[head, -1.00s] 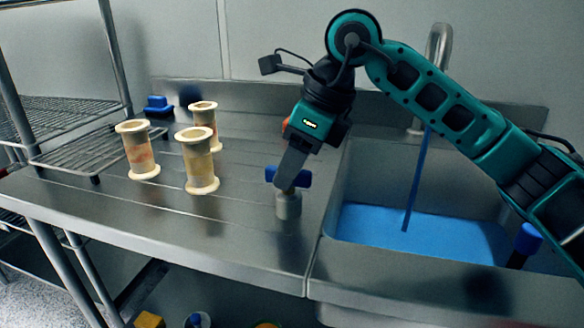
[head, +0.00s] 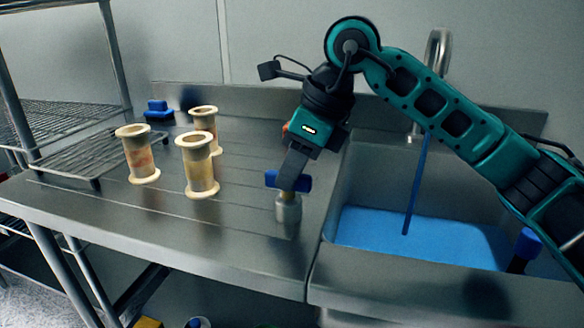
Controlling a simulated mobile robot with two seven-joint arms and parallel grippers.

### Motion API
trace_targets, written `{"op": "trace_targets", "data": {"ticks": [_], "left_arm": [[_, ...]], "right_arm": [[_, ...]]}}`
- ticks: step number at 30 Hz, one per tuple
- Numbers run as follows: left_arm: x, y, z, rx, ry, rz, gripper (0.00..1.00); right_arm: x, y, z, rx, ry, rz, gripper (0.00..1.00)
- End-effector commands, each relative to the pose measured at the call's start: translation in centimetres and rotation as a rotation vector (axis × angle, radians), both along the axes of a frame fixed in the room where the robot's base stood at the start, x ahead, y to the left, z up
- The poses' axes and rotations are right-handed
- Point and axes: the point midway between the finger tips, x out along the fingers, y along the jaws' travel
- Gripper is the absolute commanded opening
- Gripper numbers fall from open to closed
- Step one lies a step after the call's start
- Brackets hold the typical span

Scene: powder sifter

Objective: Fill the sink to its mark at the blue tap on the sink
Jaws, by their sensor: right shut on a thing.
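The blue tap (head: 271,179) is a blue cross handle on a short metal stem, standing on the steel counter just left of the sink. My right gripper (head: 290,172) points down and is shut on the tap's handle, hiding part of it. The sink (head: 385,165) is a steel basin at the right. Blue liquid (head: 375,228) covers its bottom. A blue stream (head: 417,180) runs from the curved spout (head: 437,50) into the liquid. I cannot make out a level mark on the sink walls. My left gripper is not in view.
Several cream spool-shaped cylinders (head: 199,171) stand on the counter (head: 130,215) left of the tap. A blue object (head: 158,108) lies behind them. A wire rack (head: 85,155) is at the left. Another blue-topped object (head: 527,243) is at the sink's front right.

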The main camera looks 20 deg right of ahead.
Motion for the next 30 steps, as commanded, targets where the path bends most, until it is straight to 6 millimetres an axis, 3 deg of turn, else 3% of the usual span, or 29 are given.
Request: {"op": "trace_targets", "data": {"ticks": [9,17,18,25,30], "left_arm": [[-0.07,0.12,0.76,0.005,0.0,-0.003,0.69],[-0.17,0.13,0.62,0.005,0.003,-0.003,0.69],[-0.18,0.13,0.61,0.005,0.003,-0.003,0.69],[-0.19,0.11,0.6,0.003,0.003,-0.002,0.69],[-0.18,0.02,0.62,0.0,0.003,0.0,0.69]], "right_arm": [[0.02,-0.06,-0.1,-0.003,0.005,0.146,0.0],[0.01,-0.06,-0.19,-0.003,0.005,0.148,0.0],[0.01,-0.06,-0.19,-0.003,0.005,0.148,0.21],[0.05,-0.05,-0.14,-0.002,0.003,0.147,0.43],[0.06,-0.05,-0.08,-0.001,0.002,0.147,0.44]]}}
